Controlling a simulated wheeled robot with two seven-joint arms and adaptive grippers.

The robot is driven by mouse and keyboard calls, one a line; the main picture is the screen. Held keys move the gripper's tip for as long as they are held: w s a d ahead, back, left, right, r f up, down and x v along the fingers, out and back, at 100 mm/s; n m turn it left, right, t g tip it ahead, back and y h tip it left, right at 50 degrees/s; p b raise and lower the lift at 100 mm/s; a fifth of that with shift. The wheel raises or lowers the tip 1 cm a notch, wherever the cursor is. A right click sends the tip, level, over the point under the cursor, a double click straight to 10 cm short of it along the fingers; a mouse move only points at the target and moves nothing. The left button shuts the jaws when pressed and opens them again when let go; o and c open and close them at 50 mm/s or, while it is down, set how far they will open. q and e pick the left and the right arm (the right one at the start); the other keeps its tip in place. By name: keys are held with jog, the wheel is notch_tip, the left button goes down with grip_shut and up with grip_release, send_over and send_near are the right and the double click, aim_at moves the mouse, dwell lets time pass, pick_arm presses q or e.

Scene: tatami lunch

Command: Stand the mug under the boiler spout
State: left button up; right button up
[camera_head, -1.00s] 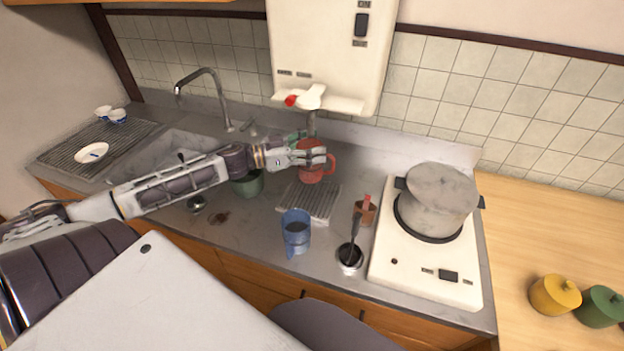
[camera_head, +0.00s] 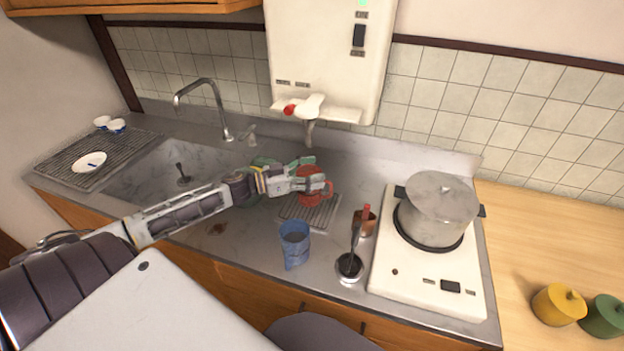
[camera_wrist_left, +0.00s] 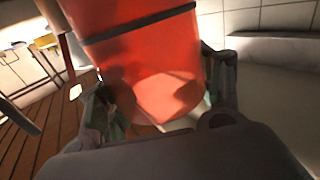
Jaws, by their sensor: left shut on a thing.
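The red mug (camera_head: 313,200) is in my left gripper (camera_head: 322,180), whose fingers are closed around its sides. The fingers hide part of it in the head view. In the left wrist view the mug (camera_wrist_left: 165,60) fills the middle, with a finger on each side. The white boiler (camera_head: 322,55) hangs on the wall, and its spout (camera_head: 309,133) points down above and behind the mug. The mug is over the back part of the slatted drip grate (camera_head: 308,213). I cannot tell whether it touches the grate. My right gripper is not in view.
A cooker (camera_head: 412,283) bears a pot (camera_head: 437,208). The sink (camera_head: 150,185) is left.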

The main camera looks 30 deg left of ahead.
aim_at(313, 199)
pick_arm(q)
notch_tip(313, 199, down, 2)
jog(key=shift+f, duration=0.15)
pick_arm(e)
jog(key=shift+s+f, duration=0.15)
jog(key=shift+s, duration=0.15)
pick_arm(q)
jog(key=shift+f, duration=0.15)
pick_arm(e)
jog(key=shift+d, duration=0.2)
pick_arm(q)
jog(key=o, duration=1.4)
jog(key=shift+o, duration=0.2)
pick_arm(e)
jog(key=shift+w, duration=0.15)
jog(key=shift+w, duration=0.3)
pick_arm(q)
jog(key=shift+s+a, duration=0.1)
jog(key=shift+s, duration=0.05)
